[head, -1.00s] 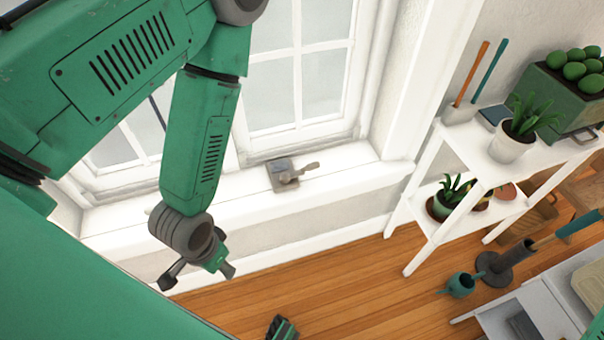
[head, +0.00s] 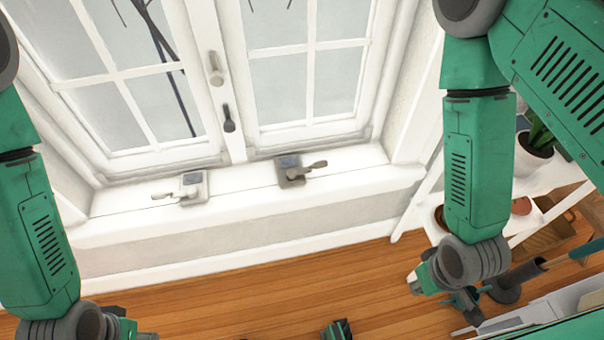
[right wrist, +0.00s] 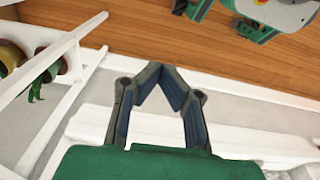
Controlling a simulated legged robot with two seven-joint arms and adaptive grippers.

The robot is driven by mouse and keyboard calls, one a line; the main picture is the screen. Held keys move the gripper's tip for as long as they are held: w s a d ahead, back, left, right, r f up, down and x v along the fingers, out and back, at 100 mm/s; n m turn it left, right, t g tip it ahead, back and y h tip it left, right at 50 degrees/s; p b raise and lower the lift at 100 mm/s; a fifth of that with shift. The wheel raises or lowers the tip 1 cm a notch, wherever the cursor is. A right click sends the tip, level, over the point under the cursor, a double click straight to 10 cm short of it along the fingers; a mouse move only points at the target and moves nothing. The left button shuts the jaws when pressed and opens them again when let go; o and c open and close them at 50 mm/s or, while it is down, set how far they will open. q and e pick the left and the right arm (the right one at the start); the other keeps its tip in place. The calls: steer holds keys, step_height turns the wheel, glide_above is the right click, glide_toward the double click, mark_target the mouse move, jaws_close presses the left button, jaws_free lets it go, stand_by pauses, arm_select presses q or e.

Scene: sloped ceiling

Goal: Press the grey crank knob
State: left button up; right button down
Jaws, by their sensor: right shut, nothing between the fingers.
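The grey crank knob (head: 292,174) sits on the white window sill below the right window pane, its short handle pointing right. A lighter, whitish crank (head: 192,188) sits on the sill to its left, handle pointing left. My right gripper (head: 443,290) hangs low at the right, in front of the shelf and well apart from the grey crank. In the right wrist view its fingers (right wrist: 158,72) meet at the tips, with nothing between them. My left gripper (head: 130,328) is at the bottom left, mostly cut off by the frame edge. No crank can be made out in the right wrist view.
A white shelf (head: 520,217) with potted plants stands at the right, close to my right arm. A dark stand (head: 515,280) is on the floor there. Window handles (head: 228,118) are on the middle frame. Wooden floor (head: 250,275) in front of the sill is largely clear.

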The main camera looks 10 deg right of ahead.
steer(key=shift+a, duration=0.1)
steer(key=w+a+f+m+t+y+b, duration=0.4)
steer(key=w+a+f+m+t+b, duration=0.35)
steer(key=w+a+m, duration=0.55)
steer(key=w+d+r+m+t+h+b, duration=0.2)
steer(key=w+m+t+b, duration=0.5)
steer(key=w+m, duration=0.6)
steer(key=d+m+b, duration=0.1)
steer(key=m, duration=0.8)
steer(key=shift+w+r+b, duration=0.2)
steer(key=shift+r+b, duration=0.1)
steer(key=shift+b, duration=0.05)
steer(key=shift+a, duration=0.1)
